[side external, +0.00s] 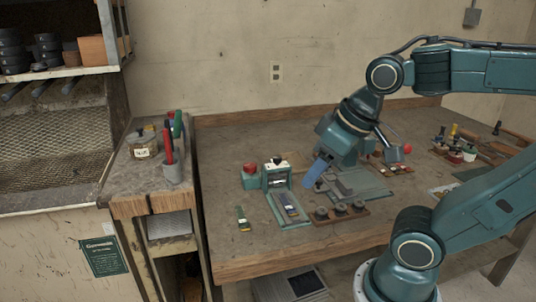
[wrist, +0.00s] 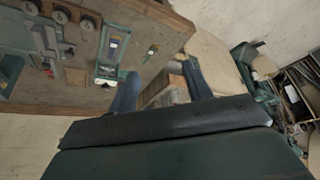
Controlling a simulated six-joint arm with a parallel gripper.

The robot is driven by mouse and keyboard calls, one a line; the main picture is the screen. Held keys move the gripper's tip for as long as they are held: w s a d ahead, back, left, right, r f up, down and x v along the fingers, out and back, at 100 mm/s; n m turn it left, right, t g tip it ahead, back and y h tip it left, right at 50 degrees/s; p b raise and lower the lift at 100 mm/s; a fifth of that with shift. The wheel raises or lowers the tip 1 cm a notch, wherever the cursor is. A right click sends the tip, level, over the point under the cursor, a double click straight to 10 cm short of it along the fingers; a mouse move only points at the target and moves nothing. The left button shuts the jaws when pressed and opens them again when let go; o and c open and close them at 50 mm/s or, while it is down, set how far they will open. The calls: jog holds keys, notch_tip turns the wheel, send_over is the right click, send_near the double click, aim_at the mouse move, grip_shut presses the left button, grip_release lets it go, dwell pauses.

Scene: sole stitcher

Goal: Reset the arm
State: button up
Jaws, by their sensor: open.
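My gripper (side external: 314,180) is in the air above the workbench (side external: 240,255), pointing down and to the left. Its blue finger shows near the green fixture, and I cannot tell the exact gap. In the wrist view my gripper (wrist: 160,82) has its two fingers spread apart with nothing between them. The bench top and its edge show behind the fingers.
A green stitcher-like device (side external: 278,174), a red-capped container (side external: 250,179), a green tray (side external: 293,219) and a small green-yellow piece (side external: 243,221) lie left of my gripper. A wooden strip (side external: 358,213) holds round dark pieces. A side shelf with tools (side external: 172,170) stands left.

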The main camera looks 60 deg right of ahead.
jog(key=shift+s+a+n, duration=0.3)
jog(key=shift+s+a, duration=0.05)
jog(key=shift+s, duration=0.35)
